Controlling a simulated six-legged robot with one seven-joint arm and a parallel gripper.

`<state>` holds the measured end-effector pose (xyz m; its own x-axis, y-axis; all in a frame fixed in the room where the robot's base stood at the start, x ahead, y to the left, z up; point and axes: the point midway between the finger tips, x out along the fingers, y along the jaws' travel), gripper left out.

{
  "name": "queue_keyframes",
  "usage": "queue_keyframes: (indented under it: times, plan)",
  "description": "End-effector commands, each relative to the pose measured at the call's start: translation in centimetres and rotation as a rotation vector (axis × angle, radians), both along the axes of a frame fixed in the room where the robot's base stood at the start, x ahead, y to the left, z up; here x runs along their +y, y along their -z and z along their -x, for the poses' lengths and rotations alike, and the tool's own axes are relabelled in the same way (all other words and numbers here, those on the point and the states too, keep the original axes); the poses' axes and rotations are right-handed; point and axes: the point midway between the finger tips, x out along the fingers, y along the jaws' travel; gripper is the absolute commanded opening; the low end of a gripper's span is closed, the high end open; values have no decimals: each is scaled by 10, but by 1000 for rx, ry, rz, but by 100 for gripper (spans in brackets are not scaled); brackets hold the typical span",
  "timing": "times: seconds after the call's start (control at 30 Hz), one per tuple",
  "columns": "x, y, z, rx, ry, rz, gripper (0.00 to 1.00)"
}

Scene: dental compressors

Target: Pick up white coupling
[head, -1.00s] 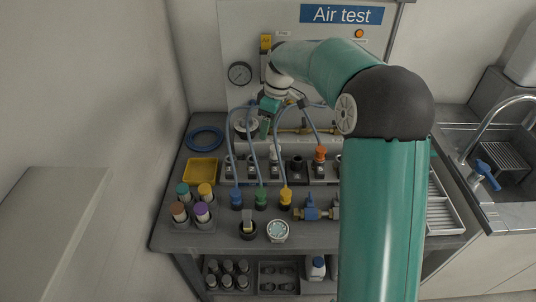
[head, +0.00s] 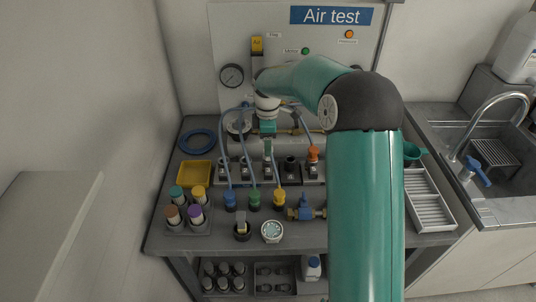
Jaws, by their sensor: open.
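The row of couplings stands in a grey rack (head: 236,180) on the bench, in front of a horizontal metal cylinder. The white coupling (head: 268,163) appears to be in the middle of this row; it is small and partly hidden by my gripper. My gripper (head: 267,150) points down just above and in front of that middle place, with its teal fingers seen nearly edge-on. It is open, and nothing shows held in it. Whether the fingers are around the coupling or only above it, I cannot tell. An orange-topped coupling (head: 313,154) and a black one (head: 290,164) stand to the right.
Blue hoses arch down to blue (head: 230,201), green (head: 253,199) and yellow (head: 279,199) fittings in front of the rack. A yellow tray (head: 194,173) and a blue hose coil (head: 197,141) lie left. A gauge panel (head: 232,76) stands behind. A slatted tray (head: 428,199) is right.

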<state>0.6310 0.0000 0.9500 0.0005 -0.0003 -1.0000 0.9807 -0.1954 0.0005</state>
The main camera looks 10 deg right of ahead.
Motion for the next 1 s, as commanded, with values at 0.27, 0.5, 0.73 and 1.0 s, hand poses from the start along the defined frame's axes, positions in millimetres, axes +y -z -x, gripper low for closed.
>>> queue_keyframes:
  times: [0.27,0.5,0.73,1.0]
  plan:
    - [-1,38,2,2,-1,-1,57]
    - [-1,40,2,0,0,-1,57]
    - [-1,40,2,0,0,-1,14]
    - [-1,39,2,0,0,-1,8]
